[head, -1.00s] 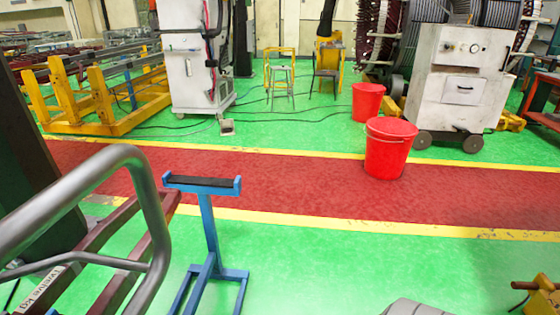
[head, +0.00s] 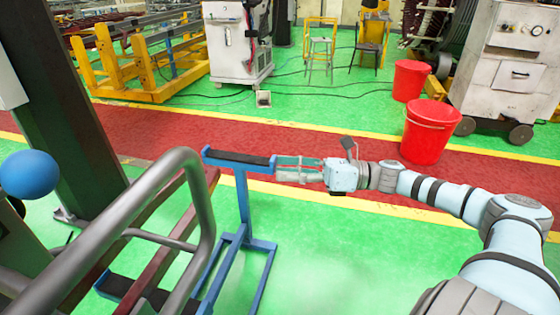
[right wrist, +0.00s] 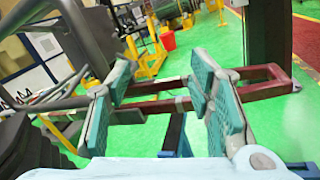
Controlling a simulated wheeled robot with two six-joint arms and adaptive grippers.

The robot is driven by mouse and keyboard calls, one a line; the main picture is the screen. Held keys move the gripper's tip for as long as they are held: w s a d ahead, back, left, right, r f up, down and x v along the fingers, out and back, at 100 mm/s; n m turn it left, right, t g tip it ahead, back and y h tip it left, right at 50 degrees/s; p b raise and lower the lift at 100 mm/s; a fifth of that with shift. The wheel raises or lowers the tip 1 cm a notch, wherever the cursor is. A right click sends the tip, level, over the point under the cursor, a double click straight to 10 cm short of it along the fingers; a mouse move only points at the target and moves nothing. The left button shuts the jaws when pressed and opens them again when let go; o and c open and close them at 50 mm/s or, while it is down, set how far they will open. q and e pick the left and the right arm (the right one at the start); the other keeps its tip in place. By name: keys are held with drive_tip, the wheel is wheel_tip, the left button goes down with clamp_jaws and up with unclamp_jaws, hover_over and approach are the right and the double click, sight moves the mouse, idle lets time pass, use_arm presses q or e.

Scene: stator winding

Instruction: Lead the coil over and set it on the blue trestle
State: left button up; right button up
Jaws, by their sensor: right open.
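The blue trestle (head: 243,205) stands left of centre in the head view, its top bar carrying a black pad (head: 238,158). Maroon bars (head: 158,208), which look like the coil, run behind the grey tube frame. Their far end lies near the trestle's left end; I cannot tell whether they touch. They also show in the right wrist view (right wrist: 262,78), beyond my fingers. My right gripper (head: 279,166) is open, reaching from the right, its fingertips by the trestle's right end in the head view. Nothing shows held between its fingers. My left gripper is not in view.
A grey tube frame (head: 193,200) and blue ball (head: 30,174) are at the left by a dark column (head: 75,110). A second black pad (head: 118,286) sits low behind the frame. Red buckets (head: 430,135) stand right. Green floor is clear right of the trestle.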

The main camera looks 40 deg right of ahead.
drive_tip(key=s+a+r+n+g+y, duration=0.3)
drive_tip(key=s+a+r+n+g, duration=0.25)
drive_tip(key=a+n, duration=0.2)
drive_tip(key=b, duration=0.2)
approach(198, 192)
drive_tip(key=w+a, duration=0.2)
drive_tip(key=p+x, duration=0.1)
drive_tip(key=x, duration=0.1)
drive_tip(key=p+x, duration=0.1)
drive_tip(key=x, duration=0.1)
drive_tip(key=p+x, duration=0.1)
drive_tip(key=x, duration=0.1)
drive_tip(key=shift+w+a+f, duration=0.2)
drive_tip(key=shift+a+f, duration=0.05)
drive_tip(key=shift+a, duration=0.05)
drive_tip(key=shift+w+a+f, duration=0.15)
drive_tip(key=shift+a, duration=0.25)
drive_tip(key=shift+d, duration=0.1)
drive_tip(key=c, duration=0.3)
drive_tip(key=shift+f, duration=0.1)
clamp_jaws()
